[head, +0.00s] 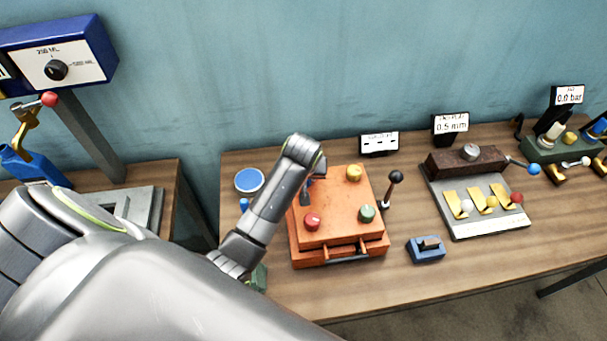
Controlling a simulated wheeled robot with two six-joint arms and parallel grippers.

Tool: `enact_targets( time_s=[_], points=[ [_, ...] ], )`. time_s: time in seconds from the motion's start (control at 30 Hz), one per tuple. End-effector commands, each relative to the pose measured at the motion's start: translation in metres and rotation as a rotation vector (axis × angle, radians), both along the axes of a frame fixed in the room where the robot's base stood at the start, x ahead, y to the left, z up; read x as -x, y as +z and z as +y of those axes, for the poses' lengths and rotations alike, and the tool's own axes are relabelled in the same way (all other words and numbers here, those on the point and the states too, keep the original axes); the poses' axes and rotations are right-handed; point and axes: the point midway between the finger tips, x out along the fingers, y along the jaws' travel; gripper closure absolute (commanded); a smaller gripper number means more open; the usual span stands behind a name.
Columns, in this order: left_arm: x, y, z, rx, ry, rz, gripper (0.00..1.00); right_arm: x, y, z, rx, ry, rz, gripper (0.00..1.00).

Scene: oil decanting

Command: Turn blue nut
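An orange box (341,212) stands on the wooden table, with a yellow nut (353,172), a red nut (312,221) and a green nut (367,213) near three of its top corners. The blue nut is mostly hidden behind my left gripper at the box's back left corner; only a small dark blue patch shows there. My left gripper (305,197) points down over that corner. Its fingers are dark and small, so I cannot tell whether they are open, shut or touching the nut. My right gripper is not in view.
A black-knobbed lever (394,185) rises at the box's right side. A blue block (426,249) lies right of the box, and a blue-topped round container (249,180) stands behind my forearm. A grey fixture (480,225) with coloured balls stands farther right. The front table edge is clear.

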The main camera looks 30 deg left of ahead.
Motion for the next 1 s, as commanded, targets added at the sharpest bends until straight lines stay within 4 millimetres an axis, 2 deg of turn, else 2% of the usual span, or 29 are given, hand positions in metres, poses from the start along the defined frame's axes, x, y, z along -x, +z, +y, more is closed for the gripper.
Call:
enact_targets(
  time_s=[0.5,0.53,0.67,0.7,1.0],
  points=[
    [0.0000,0.0000,-0.0002,0.000,0.020,0.001,0.85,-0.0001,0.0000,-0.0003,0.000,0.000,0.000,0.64],
    [0.0000,0.0000,-0.0002,0.000,0.020,0.001,0.60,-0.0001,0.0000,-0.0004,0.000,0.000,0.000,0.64],
    [0.0001,-0.0001,-0.0003,0.000,0.018,0.001,0.43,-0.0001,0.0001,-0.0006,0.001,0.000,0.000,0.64],
    [0.0001,-0.0001,-0.0003,0.000,0.018,0.001,0.41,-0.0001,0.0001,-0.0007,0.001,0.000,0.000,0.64],
    [-0.0015,0.0020,-0.0006,0.001,0.017,0.000,0.41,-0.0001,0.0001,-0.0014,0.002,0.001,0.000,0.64]
  ],
)
